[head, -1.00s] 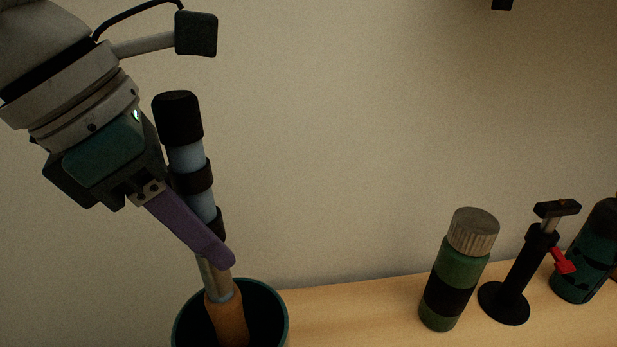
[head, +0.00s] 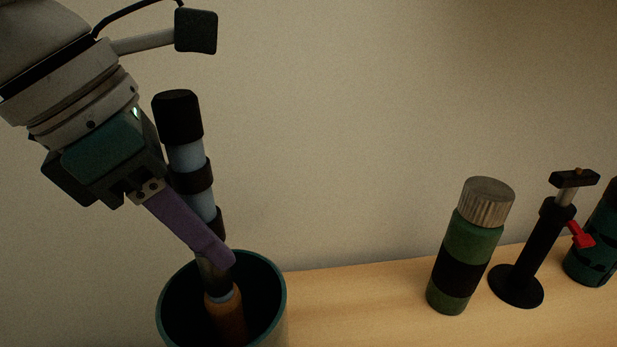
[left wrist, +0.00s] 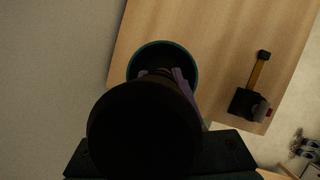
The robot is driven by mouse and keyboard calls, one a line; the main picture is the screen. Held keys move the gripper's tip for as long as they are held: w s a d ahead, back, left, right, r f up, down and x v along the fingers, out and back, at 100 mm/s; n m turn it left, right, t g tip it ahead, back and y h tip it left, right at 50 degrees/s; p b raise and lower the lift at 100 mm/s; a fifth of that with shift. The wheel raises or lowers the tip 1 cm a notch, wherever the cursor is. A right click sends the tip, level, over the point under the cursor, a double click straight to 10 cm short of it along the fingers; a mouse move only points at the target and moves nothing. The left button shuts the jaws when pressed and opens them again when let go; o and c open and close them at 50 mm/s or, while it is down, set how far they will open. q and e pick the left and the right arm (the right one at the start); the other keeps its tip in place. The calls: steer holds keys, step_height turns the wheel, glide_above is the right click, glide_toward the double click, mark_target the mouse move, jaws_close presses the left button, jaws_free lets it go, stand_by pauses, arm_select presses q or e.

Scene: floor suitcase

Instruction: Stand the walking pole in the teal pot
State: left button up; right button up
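The walking pole (head: 187,158) is nearly upright, with a black top end, a blue-grey shaft with dark bands and an orange-brown lower part. My left gripper (head: 220,258) has purple fingers shut on the pole's shaft just above the teal pot's rim. The teal pot (head: 264,300) stands on the wooden surface, and the pole's lower part is inside its mouth. The pole's bottom tip is hidden, so I cannot tell whether it touches the pot's floor. In the left wrist view the pole's black end (left wrist: 143,130) covers much of the pot (left wrist: 186,56). My right gripper is out of view.
On the wooden surface (head: 350,295) to the right stand a green bottle (head: 467,245), a black stand with a red lever (head: 535,240) and a teal patterned container (head: 595,250). A plain wall is behind. Surface between pot and bottle is clear.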

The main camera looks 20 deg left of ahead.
arm_select(q)
steer(key=o, duration=0.5)
steer(key=v, duration=1)
steer(key=shift+s, duration=0.1)
stand_by(0.6)
